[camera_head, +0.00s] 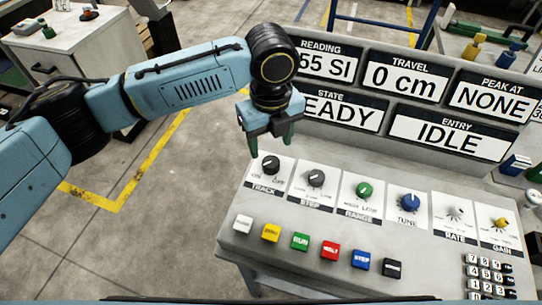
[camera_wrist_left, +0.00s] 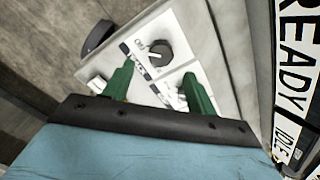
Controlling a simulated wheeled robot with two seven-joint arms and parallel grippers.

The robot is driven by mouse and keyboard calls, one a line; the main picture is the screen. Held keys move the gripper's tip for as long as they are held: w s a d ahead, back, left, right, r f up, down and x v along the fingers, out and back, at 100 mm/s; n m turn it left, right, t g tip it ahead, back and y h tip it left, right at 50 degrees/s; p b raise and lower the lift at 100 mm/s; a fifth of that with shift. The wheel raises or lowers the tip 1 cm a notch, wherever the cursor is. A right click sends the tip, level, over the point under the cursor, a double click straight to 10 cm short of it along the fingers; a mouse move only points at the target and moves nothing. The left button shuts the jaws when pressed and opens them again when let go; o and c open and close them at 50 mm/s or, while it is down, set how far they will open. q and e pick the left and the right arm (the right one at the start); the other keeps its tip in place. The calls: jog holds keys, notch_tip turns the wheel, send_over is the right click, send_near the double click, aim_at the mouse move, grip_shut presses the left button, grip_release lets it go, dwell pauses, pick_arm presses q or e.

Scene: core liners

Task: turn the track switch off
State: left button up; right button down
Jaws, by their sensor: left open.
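The track switch is a dark round knob (camera_head: 270,163) on a white plate marked TRACK, at the left end of the console's knob row. ON is printed on its left and OFF on its right. Its pale pointer mark seems to lie on the ON side, but it is small. My left gripper (camera_head: 271,146) hangs above it with green fingers apart and nothing between them. In the left wrist view the knob (camera_wrist_left: 156,53) shows just beyond and between the open fingertips (camera_wrist_left: 158,72). My right gripper is out of view.
The step knob (camera_head: 316,178) sits close to the right, with the range knob (camera_head: 364,190) and others beyond. A row of coloured buttons, including a yellow one (camera_head: 271,232), lies in front. Display panels (camera_head: 340,108) stand upright behind the knobs. Open floor lies left.

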aim_at(271, 161)
pick_arm(q)
notch_tip(271, 161, down, 5)
jog(key=shift+r+b, duration=0.15)
jog(key=shift+b, duration=0.15)
jog(key=shift+f, duration=0.6)
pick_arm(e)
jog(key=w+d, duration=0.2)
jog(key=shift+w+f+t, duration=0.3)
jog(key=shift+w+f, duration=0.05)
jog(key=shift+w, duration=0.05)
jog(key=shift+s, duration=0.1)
